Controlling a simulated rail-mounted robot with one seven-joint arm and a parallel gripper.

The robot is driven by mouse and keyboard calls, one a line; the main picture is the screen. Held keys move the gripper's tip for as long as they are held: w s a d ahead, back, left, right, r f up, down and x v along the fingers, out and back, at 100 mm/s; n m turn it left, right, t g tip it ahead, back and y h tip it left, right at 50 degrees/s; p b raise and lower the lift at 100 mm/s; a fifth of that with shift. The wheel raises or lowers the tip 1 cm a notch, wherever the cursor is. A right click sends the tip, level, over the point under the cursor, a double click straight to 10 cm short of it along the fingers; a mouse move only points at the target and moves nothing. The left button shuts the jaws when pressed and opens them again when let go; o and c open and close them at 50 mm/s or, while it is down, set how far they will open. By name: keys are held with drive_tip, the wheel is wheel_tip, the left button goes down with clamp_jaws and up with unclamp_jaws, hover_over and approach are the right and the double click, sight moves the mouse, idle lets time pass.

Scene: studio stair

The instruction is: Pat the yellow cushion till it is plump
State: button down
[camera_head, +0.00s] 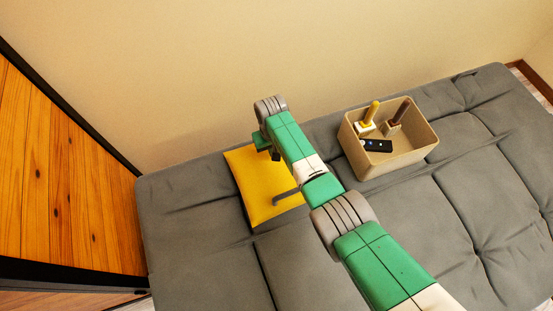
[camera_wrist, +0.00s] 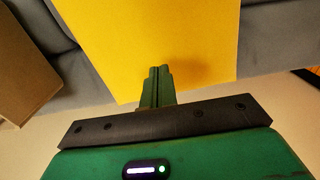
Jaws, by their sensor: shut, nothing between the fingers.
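The yellow cushion (camera_head: 254,187) lies on the grey tufted seat, left of the middle in the head view. My arm crosses over it and hides its right part. In the wrist view the cushion (camera_wrist: 160,35) fills the upper middle as a flat yellow face. My gripper (camera_wrist: 160,72) is shut and empty, its two green fingers side by side. The fingertips appear in front of the cushion's face with a soft shadow beside them. I cannot tell whether they touch it. In the head view my gripper (camera_head: 264,142) is over the cushion's far edge, partly hidden by my arm.
The grey seat (camera_head: 470,200) runs along a beige wall. A beige bin (camera_head: 388,165) stands on it right of my arm, holding a yellow-handled item (camera_head: 370,113), a brown-handled item (camera_head: 399,114) and a dark device (camera_head: 376,145). Wooden panelling (camera_head: 50,180) with dark framing is at left.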

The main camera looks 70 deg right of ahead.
drive_tip(key=shift+f, duration=0.1)
idle(0.3)
drive_tip(key=shift+f+b, duration=1.35)
drive_tip(key=shift+f, duration=0.15)
drive_tip(key=shift+r+p, duration=1.6)
drive_tip(key=shift+p, duration=0.05)
drive_tip(key=shift+f, duration=0.15)
drive_tip(key=shift+f+b, duration=1.3)
drive_tip(key=shift+f, duration=0.1)
drive_tip(key=shift+r+p, duration=1.5)
drive_tip(key=shift+r, duration=0.05)
